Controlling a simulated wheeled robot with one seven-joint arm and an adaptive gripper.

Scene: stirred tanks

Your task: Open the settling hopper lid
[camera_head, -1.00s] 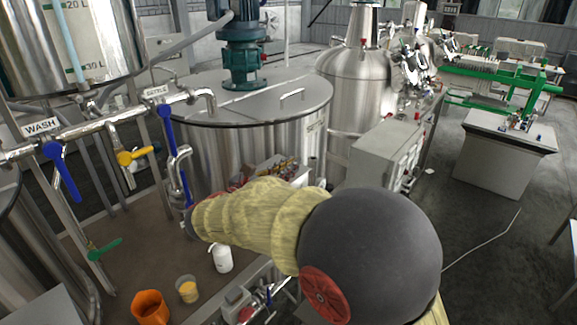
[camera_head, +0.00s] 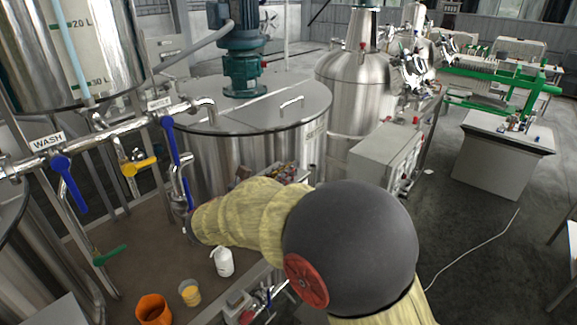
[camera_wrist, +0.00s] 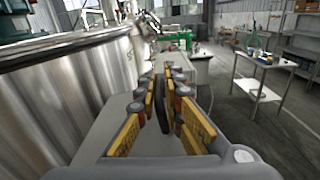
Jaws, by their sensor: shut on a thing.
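A large steel tank (camera_head: 240,155) stands in the middle of the head view. Its flat lid (camera_head: 285,108) looks closed and carries a small bar handle (camera_head: 291,102). I cannot tell for sure that this is the settling hopper; the label on its side is too small to read. A large steel vessel wall (camera_wrist: 75,85) also fills the left of the wrist view. My gripper (camera_wrist: 163,85), with yellow-sided fingers, is shut on a dark narrow thing (camera_wrist: 162,105) that I cannot name. In the head view my own arm hides the gripper.
Pipes with a blue WASH valve handle (camera_head: 69,184) and a yellow handle (camera_head: 139,166) run at left. A white bottle (camera_head: 222,262), a yellow cup (camera_head: 189,293) and an orange cup (camera_head: 153,311) stand below. A grey box (camera_head: 385,152) stands right of the tank. Open floor lies at right.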

